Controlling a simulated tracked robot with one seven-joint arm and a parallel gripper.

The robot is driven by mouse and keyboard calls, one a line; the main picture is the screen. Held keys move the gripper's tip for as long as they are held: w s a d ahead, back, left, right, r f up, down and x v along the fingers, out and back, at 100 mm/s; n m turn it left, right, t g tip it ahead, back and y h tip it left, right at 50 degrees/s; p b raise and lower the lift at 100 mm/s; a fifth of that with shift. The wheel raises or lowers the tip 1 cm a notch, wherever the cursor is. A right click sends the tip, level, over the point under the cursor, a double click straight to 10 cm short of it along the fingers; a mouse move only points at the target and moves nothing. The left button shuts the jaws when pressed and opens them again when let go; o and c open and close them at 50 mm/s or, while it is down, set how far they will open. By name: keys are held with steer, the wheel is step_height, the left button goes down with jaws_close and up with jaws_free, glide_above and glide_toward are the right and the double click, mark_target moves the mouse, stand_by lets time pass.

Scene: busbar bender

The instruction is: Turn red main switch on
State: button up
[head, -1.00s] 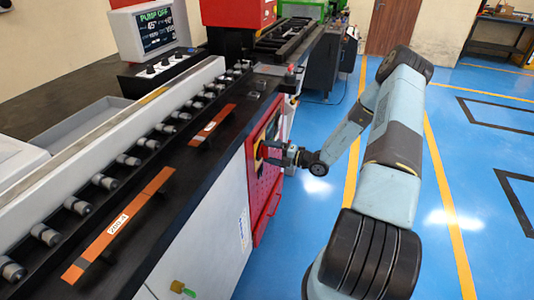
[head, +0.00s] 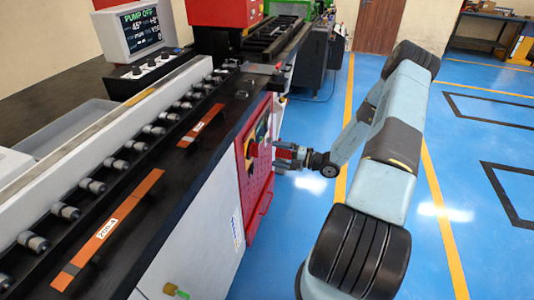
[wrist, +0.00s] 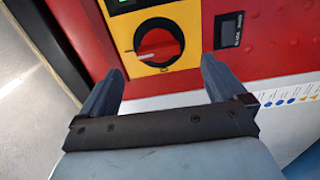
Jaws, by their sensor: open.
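The red main switch (wrist: 158,44) is a round red knob in a black ring on a yellow plate, in the upper middle of the wrist view. A pale mark shows at its left side. In the head view the switch (head: 253,149) is small on the red panel's side face. My gripper (wrist: 160,78) is open and empty. Its two fingers point at the panel, below and either side of the knob, apart from it. In the head view my gripper (head: 276,154) stands just right of the switch, with a gap.
The red panel (head: 259,185) belongs to the long machine at left. A small display (wrist: 229,30) sits right of the switch. The monitor (head: 143,30) reads "PUMP OFF". A green-and-yellow fitting (head: 175,290) sticks out low on the machine. Blue floor (head: 320,125) is open at right.

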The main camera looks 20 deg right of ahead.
steer(key=v, duration=0.5)
steer(key=shift+s+d, duration=0.2)
steer(key=shift+d, duration=0.1)
steer(key=s+a+r+n+g+h, duration=0.2)
steer(key=s+a+r+n+g, duration=0.15)
steer(key=r+n, duration=0.45)
steer(key=s+a+r+n+g+h, duration=0.2)
steer(key=s+a+r+n+g, duration=0.15)
steer(key=r+n, duration=0.45)
steer(key=s+a+r+n+g+h, duration=0.25)
steer(key=a+r+n+g, duration=0.2)
steer(key=r+n, duration=0.35)
steer(key=s+a+r+n+t+h, duration=0.1)
steer(key=s+r+n+t+h, duration=0.5)
steer(key=s+r+n, duration=1.3)
steer(key=shift+s+a+r+h, duration=0.15)
steer(key=shift+s+h, duration=0.4)
steer(key=shift+h, duration=0.5)
steer(key=shift+t, duration=0.25)
